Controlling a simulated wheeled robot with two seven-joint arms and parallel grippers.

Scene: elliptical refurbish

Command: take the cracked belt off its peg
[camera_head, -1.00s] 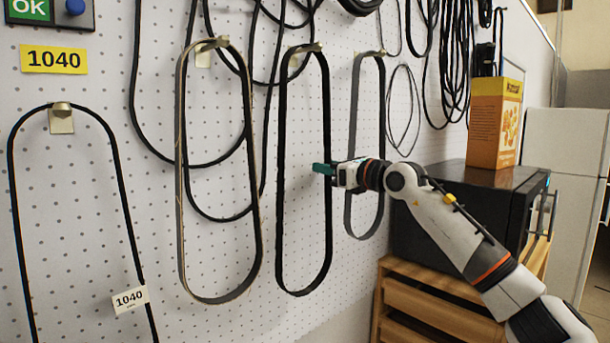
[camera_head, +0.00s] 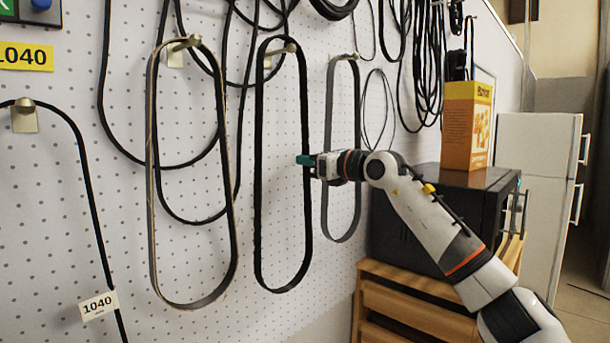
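Several belts hang in long loops from pegs on a white pegboard. One grey belt (camera_head: 151,170) has pale, worn-looking edges and hangs from a brass peg (camera_head: 186,42), left of centre. A plain black belt (camera_head: 259,170) hangs just right of it, and a grey belt (camera_head: 327,150) hangs further right. My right gripper (camera_head: 305,160) has teal fingertips and is at the right strand of the black belt. The fingertips overlap the strand, so I cannot tell whether they are shut on it. The worn belt is apart from this gripper. My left gripper is not in view.
A belt tagged 1040 (camera_head: 92,190) hangs at the far left. Black loops crowd the upper board. A black appliance (camera_head: 420,225) with an orange box (camera_head: 467,125) on top stands on a wooden slatted unit (camera_head: 400,300) at right, with a white fridge (camera_head: 540,170) behind.

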